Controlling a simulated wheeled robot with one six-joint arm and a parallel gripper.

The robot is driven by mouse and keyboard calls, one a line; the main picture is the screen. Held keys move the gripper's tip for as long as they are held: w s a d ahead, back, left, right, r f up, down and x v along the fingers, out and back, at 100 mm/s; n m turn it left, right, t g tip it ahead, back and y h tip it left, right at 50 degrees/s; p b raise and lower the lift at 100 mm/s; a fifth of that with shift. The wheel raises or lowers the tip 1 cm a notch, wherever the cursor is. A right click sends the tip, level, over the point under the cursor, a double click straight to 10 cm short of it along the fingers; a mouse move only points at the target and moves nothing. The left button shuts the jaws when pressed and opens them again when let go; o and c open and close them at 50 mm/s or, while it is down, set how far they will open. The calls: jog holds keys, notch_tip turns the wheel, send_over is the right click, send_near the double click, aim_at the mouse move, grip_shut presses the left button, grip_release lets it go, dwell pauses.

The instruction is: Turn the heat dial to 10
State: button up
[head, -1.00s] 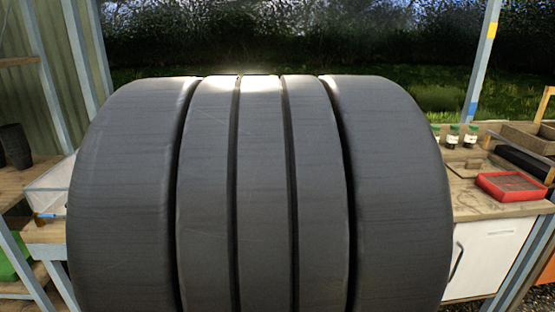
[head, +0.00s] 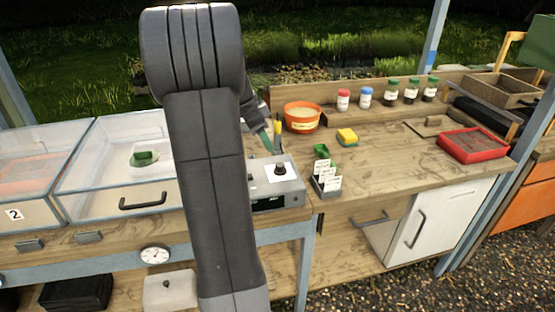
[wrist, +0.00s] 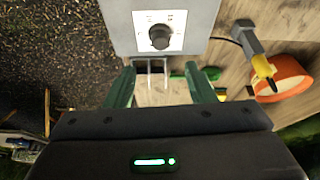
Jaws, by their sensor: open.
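The heat dial is a black round knob (head: 280,170) on the white scale plate of a grey control box (head: 292,187) at the bench's front edge. In the wrist view the knob (wrist: 160,37) lies just beyond my fingertips, on the white plate. Its scale marks are too small to read, and I cannot tell its setting. My gripper (wrist: 160,70) is open, with two green fingers spread apart and nothing held. The fingers are apart from the knob. In the head view my arm hides most of the gripper; a green finger shows just left of the knob.
Small white label cards (head: 326,180) stand close to the box's right. Clear-lidded trays (head: 110,165) fill the left.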

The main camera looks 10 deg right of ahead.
aim_at(279, 165)
jog(key=x, duration=1)
jog(key=shift+w+f+p, duration=0.1)
jog(key=shift+f+p, duration=0.1)
jog(key=shift+p, duration=0.15)
jog(key=c, duration=1)
